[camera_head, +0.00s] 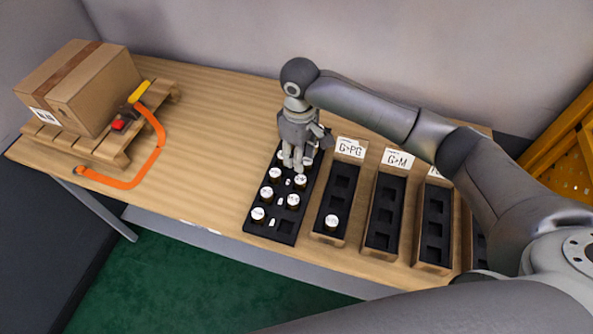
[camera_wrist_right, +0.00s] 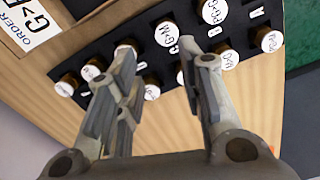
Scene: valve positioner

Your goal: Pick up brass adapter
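Several brass adapters with white labelled tops sit in a black tray (camera_head: 255,229) on the table. In the head view, one brass adapter (camera_head: 293,200) is near the tray's front and another (camera_head: 301,179) is close to my right gripper (camera_head: 293,168). That gripper points down over the tray's back part and hides some of it. In the right wrist view its fingers (camera_wrist_right: 155,80) are apart, with no adapter seen held. An adapter marked G>M (camera_wrist_right: 167,34) shows beyond the gap between the fingertips. Contact cannot be told. My left gripper is not in view.
Wooden bins with black inserts stand right of the tray, including a G>PG bin (camera_head: 350,148) holding one adapter (camera_head: 331,221) and a G>M bin (camera_head: 398,158). A cardboard box (camera_head: 80,85) on a pallet and an orange-framed tool (camera_head: 160,140) are left. The table between is clear.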

